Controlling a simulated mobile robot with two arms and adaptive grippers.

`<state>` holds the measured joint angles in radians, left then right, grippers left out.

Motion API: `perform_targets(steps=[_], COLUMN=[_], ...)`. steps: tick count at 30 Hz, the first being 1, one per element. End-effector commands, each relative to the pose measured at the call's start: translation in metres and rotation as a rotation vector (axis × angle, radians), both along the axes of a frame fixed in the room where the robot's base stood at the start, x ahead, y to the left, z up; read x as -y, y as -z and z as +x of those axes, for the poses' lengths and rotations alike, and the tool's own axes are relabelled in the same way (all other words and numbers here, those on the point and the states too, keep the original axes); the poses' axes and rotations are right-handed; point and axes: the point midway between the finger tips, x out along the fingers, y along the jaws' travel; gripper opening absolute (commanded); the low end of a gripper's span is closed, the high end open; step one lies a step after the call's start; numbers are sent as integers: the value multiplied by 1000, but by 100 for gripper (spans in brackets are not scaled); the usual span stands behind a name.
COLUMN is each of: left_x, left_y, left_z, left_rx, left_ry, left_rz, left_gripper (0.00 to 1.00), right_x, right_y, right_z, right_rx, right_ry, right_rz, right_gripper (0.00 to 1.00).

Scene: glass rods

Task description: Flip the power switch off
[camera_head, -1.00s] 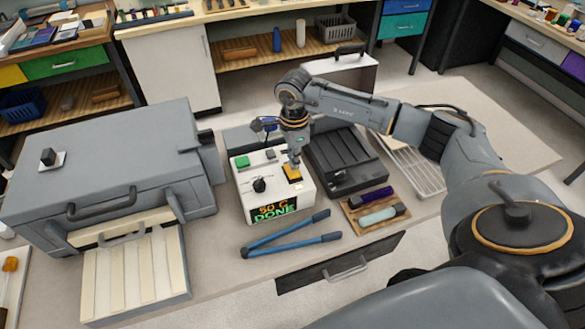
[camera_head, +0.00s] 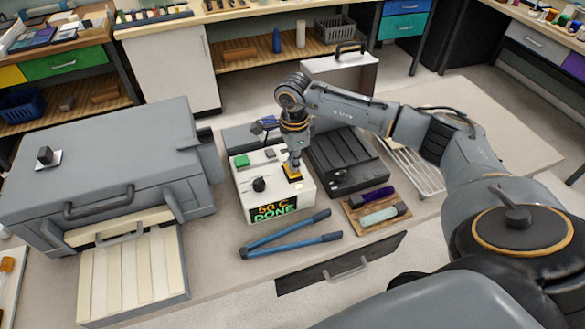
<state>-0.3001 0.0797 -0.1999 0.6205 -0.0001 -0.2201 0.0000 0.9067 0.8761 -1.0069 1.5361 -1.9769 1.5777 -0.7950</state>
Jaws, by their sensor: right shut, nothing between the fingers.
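The white control box (camera_head: 250,201) stands mid-table, with a green button (camera_head: 242,161), a black knob (camera_head: 259,184) and a lit display (camera_head: 273,210) reading "50 C DONE". A yellow-edged switch plate (camera_head: 293,174) is on its top right. My right gripper (camera_head: 295,165) points down at this plate, shut and empty, its tips at or just above it. The gripper partly hides the switch, so I cannot tell its position or whether the tips touch it. My left gripper is not in view.
A large grey furnace (camera_head: 110,160) with a tray of pale strips (camera_head: 135,275) stands left. Blue-handled tongs (camera_head: 290,235) lie in front of the box. A dark ribbed unit (camera_head: 345,160) and a wooden board (camera_head: 360,227) with two rods are right.

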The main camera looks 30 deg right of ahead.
Motion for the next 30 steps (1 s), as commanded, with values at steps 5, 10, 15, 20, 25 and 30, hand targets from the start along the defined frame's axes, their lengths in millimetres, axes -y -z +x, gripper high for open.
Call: perform_targets(steps=[5,10,15,20,25,30], left_x=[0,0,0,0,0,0], left_y=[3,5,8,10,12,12], left_z=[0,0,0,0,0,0], left_rx=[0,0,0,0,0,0], left_ry=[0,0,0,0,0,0], left_rz=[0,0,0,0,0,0], left_gripper=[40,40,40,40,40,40], right_x=[0,0,0,0,0,0], right_y=[4,6,9,11,14,13], right_z=[0,0,0,0,0,0], right_rx=[0,0,0,0,0,0], right_ry=[0,0,0,0,0,0], right_rz=[0,0,0,0,0,0], right_gripper=[0,0,0,0,0,0])
